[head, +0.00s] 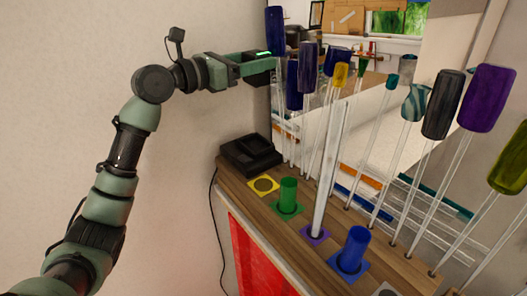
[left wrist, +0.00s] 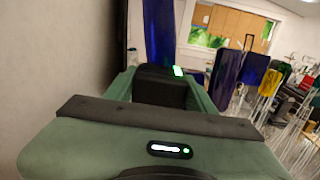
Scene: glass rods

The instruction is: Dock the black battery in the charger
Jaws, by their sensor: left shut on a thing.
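The black battery (head: 259,78) shows a small green light and is held up in the air in front of the wall. My left gripper (head: 264,66) is shut on it. In the left wrist view the battery (left wrist: 160,92) sits between the green fingers, its green light facing up. The charger (head: 250,154), a low black box with a recess, stands on the far left end of the wooden shelf, below the gripper and apart from it. A black cable runs down from it. My right gripper is not in view.
Glass rods topped with coloured bottles stand in the wooden shelf (head: 235,184); a dark blue bottle (head: 275,30) is close beside the gripper. A green cylinder (head: 288,194), a blue cylinder (head: 354,247) and a yellow mat (head: 263,184) are on the shelf. The wall side at left is clear.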

